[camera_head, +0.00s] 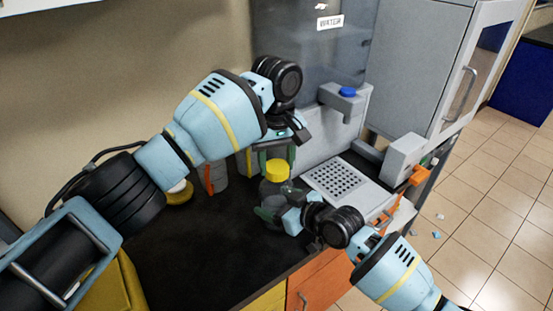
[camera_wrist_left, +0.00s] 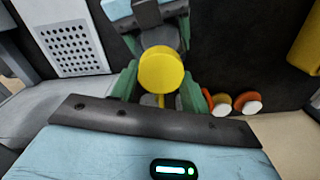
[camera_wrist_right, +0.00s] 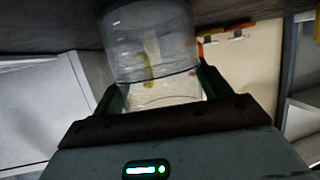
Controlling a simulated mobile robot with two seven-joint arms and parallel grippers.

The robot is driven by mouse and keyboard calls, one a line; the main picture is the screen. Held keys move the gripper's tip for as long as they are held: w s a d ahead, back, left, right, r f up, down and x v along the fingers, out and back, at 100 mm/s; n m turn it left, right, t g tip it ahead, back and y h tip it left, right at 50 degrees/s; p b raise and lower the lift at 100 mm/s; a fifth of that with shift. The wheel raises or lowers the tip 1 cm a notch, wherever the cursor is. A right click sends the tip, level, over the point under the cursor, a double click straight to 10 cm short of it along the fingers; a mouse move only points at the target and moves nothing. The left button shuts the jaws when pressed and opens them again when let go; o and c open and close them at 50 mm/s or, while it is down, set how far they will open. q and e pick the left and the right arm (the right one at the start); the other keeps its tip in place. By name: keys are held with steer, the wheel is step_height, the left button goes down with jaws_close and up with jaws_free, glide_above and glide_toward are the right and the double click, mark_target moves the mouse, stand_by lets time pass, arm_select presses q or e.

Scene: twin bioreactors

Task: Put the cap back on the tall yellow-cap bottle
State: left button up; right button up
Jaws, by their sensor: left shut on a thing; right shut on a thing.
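The yellow cap (camera_head: 278,170) is at the top of the clear tall bottle (camera_head: 270,190) near the front of the dark counter. My left gripper (camera_head: 277,152) reaches down from above, its green fingers shut on the cap. In the left wrist view the cap (camera_wrist_left: 161,72) sits between both fingers. My right gripper (camera_head: 276,213) comes from the front right and is shut on the bottle's side. In the right wrist view the clear bottle (camera_wrist_right: 150,45) fills the space between the fingers. I cannot tell whether the cap is seated on the mouth.
A grey machine with a perforated plate (camera_head: 335,178) and a blue knob (camera_head: 347,91) stands just right of the bottle. Grey bottles with orange parts (camera_head: 213,178) stand behind left. A yellow box (camera_head: 110,290) is at the front left. The dark counter (camera_head: 200,250) between is clear.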

arm_select(q)
steer(key=shift+f, duration=0.35)
